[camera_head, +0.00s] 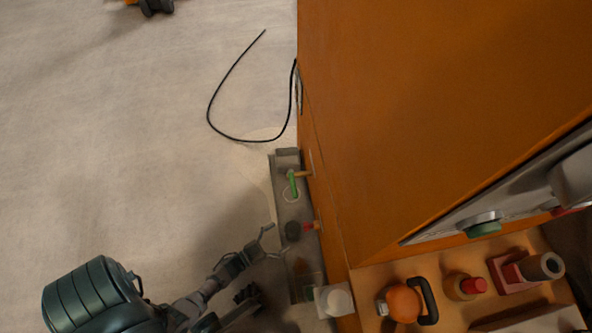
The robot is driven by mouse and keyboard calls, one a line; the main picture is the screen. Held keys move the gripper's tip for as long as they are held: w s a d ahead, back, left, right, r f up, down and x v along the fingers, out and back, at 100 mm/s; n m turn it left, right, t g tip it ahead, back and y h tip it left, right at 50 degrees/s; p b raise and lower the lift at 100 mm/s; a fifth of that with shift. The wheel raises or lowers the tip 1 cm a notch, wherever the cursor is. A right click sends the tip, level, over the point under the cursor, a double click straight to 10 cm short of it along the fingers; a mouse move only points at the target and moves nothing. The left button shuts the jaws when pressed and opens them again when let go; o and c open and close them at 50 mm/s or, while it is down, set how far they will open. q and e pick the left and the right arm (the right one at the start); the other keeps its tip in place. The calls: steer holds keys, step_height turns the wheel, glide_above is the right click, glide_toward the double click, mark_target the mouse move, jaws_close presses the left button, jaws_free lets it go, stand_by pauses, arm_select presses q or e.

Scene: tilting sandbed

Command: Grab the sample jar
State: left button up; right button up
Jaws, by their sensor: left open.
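My left gripper (275,241) comes in from the lower left. Its fingers are spread and empty, beside a dark round knob (293,230) on a narrow grey panel (290,265). A small whitish, jar-like thing (336,300) stands at the bottom of the panel, by the edge of the orange surface. It looks most like the sample jar, but I cannot tell for certain. It is below and right of my left gripper, apart from it. My right gripper is not in view.
The panel also carries a green lever (292,183) and a red-tipped part (309,226). A wooden tray (450,316) holds an orange ball-like thing with a black handle (403,303) and red fittings (466,287). A black cable (213,95) loops over pale open floor.

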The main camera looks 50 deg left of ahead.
arm_select(q)
steer(key=shift+w+d, duration=0.15)
steer(key=shift+w, duration=0.15)
steer(key=b, duration=0.2)
glide_above(292, 235)
steer(key=shift+s+f, duration=0.2)
steer(key=shift+f, duration=0.25)
steer(key=shift+w+r, duration=0.1)
steer(key=shift+w, duration=0.15)
steer(key=shift+r, duration=0.15)
steer(key=shift+d, duration=0.2)
steer(key=c, duration=1)
steer(key=shift+a, duration=0.15)
steer(key=shift+c, duration=1.3)
